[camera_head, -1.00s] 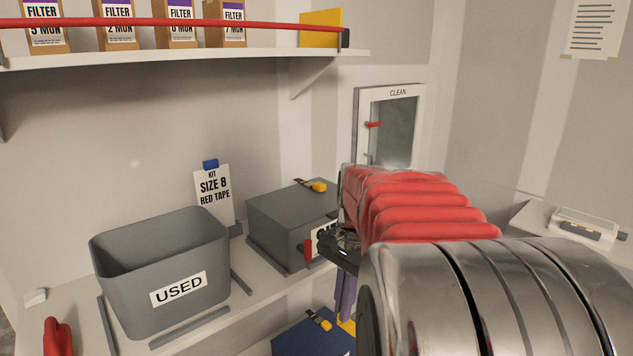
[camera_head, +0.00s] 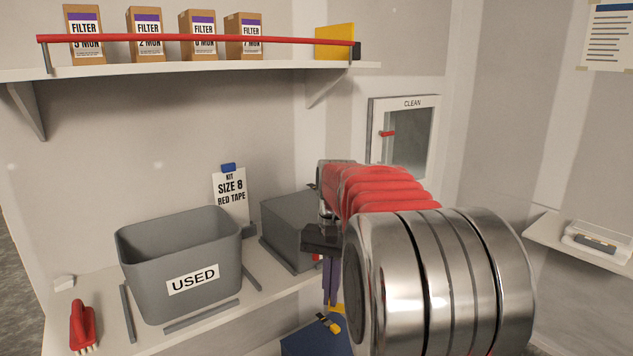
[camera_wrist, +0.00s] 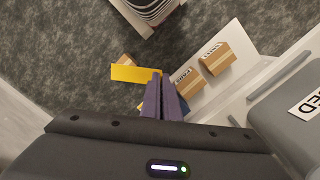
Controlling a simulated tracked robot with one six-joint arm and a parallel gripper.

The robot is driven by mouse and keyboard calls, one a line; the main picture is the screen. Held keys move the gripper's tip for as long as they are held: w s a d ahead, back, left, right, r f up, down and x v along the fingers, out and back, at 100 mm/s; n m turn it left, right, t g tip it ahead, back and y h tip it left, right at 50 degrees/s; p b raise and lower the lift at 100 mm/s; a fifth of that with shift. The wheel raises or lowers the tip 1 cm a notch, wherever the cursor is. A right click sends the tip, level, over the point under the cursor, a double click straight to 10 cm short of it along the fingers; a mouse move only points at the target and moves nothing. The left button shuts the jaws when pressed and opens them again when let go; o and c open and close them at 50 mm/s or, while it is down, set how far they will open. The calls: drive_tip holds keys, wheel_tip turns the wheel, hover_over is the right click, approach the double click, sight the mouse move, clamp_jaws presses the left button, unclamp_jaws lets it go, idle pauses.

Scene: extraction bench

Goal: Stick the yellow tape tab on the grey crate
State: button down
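The grey crate (camera_head: 285,232), a closed box, sits on the bench right of the grey bin marked USED (camera_head: 150,262). My gripper covers its right part. My gripper (camera_wrist: 163,80) has purple fingers pointing down, close together; in the head view (camera_head: 331,300) they hang in front of the bench, right of the crate. The yellow tape tab (camera_wrist: 132,73) sticks out flat to the left from the fingertips in the wrist view, and its yellow edge shows at the tips in the head view (camera_head: 338,308). The tab is apart from the crate.
A blue box (camera_head: 305,343) with a yellow-and-black item on top lies below my gripper. A sign card (camera_head: 231,198) stands behind the bin. A red brush (camera_head: 82,325) lies at front left. A shelf with a red rail (camera_head: 200,41) runs above.

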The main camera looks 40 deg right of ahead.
drive_tip(key=w+a+f+n, duration=0.3)
drive_tip(key=w+a, duration=0.3)
drive_tip(key=a, duration=0.1)
drive_tip(key=w+a+f+n, duration=0.3)
drive_tip(key=w+a+f, duration=0.1)
drive_tip(key=a, duration=0.4)
drive_tip(key=w+a+f+n+h, duration=0.1)
drive_tip(key=w+a+f+n, duration=0.3)
drive_tip(key=w+a, duration=0.3)
drive_tip(key=shift+w+a+g, duration=0.3)
drive_tip(key=shift+w+a, duration=0.05)
drive_tip(key=shift+a, duration=0.1)
drive_tip(key=shift+a, duration=0.15)
